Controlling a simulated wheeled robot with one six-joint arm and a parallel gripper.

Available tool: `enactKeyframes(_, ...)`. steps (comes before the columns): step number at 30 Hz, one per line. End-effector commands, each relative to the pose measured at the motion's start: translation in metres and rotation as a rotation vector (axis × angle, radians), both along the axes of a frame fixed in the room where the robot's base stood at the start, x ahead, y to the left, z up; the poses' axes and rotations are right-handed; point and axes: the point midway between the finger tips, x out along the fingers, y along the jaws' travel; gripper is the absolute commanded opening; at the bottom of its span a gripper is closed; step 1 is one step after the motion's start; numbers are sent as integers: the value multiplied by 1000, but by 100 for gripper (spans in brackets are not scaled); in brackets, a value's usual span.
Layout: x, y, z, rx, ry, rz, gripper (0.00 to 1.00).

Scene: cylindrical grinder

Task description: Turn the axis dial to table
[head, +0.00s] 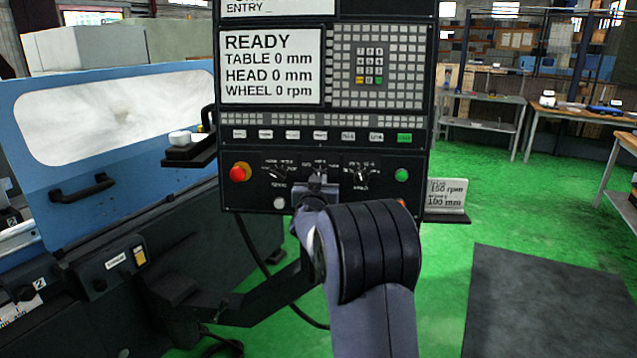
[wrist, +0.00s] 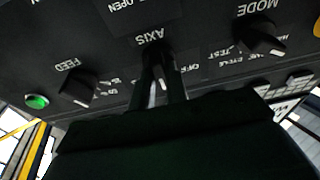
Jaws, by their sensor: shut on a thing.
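The axis dial (wrist: 161,76) is a small dark knob with a white mark, under the upside-down label AXIS in the wrist view. My gripper (wrist: 159,82) has one finger on each side of the dial and is shut on it. An OFF label shows just right of the fingers; the other position labels are hidden, and I cannot tell which one the mark points at. In the head view, my gripper (head: 316,184) is at the middle of the lower panel and hides most of the dial.
The feed dial (wrist: 79,88) and mode dial (wrist: 262,38) flank the axis dial closely. The control panel (head: 330,150) has a red emergency button (head: 239,172) at left and a green button (head: 401,175) at right. The screen (head: 270,66) reads READY, TABLE 0 mm.

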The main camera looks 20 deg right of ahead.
Motion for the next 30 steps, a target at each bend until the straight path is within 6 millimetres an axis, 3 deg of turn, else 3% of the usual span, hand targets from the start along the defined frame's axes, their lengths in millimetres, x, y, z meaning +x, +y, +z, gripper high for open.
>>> enactKeyframes(11,0,0,-1,5,0,-1,0)
enactKeyframes(12,0,0,-1,5,0,-1,16)
enactKeyframes(19,0,0,0,3,-1,-1,35)
enactKeyframes(30,-5,3,0,3,-3,0,36)
